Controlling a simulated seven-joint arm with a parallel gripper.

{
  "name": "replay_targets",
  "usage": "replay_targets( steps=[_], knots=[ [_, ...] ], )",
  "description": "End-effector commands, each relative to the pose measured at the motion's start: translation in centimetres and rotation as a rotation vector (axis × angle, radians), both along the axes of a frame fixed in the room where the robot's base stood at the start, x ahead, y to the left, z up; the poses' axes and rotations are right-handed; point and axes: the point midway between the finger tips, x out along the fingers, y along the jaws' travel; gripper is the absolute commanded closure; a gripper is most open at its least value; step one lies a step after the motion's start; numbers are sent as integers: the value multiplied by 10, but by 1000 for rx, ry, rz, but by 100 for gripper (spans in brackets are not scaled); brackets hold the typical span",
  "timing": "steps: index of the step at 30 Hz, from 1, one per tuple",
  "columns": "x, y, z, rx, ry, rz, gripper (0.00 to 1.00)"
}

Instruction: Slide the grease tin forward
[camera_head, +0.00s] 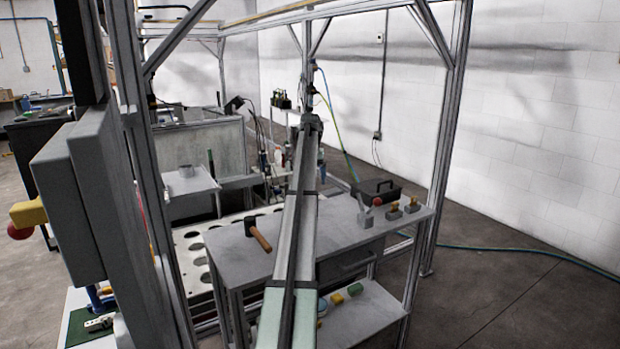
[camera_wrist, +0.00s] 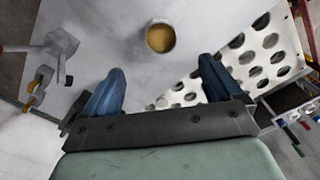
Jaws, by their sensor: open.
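The grease tin (camera_wrist: 160,38) is a small round open tin with yellow-brown contents, seen from above in the wrist view. It stands upright on the grey tabletop (camera_wrist: 110,25). My gripper (camera_wrist: 162,65) is open, with two blue fingers pointing toward the tin. The tin is just beyond the fingertips, between their lines, and nothing is held. I cannot tell the height of the fingers above the table. In the head view I see the grey table (camera_head: 240,262), but I cannot make out the tin; my arm covers the table's middle.
A wooden-handled hammer (camera_head: 259,234) lies on the table's left. Grey pieces, some with yellow tops (camera_head: 393,211), stand at its right edge, near a dark toolbox (camera_head: 376,190). A white plate with round holes (camera_head: 192,250) lies beside the table. A lower shelf (camera_head: 350,312) holds coloured blocks.

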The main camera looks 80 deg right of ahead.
Motion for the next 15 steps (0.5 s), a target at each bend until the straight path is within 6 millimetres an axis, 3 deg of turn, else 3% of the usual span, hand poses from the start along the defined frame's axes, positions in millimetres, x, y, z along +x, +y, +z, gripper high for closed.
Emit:
replay_targets(
  steps=[8,15],
  knots=[
    [0,0,-2,0,0,1,8],
    [0,1,-25,0,0,1,8]
  ],
)
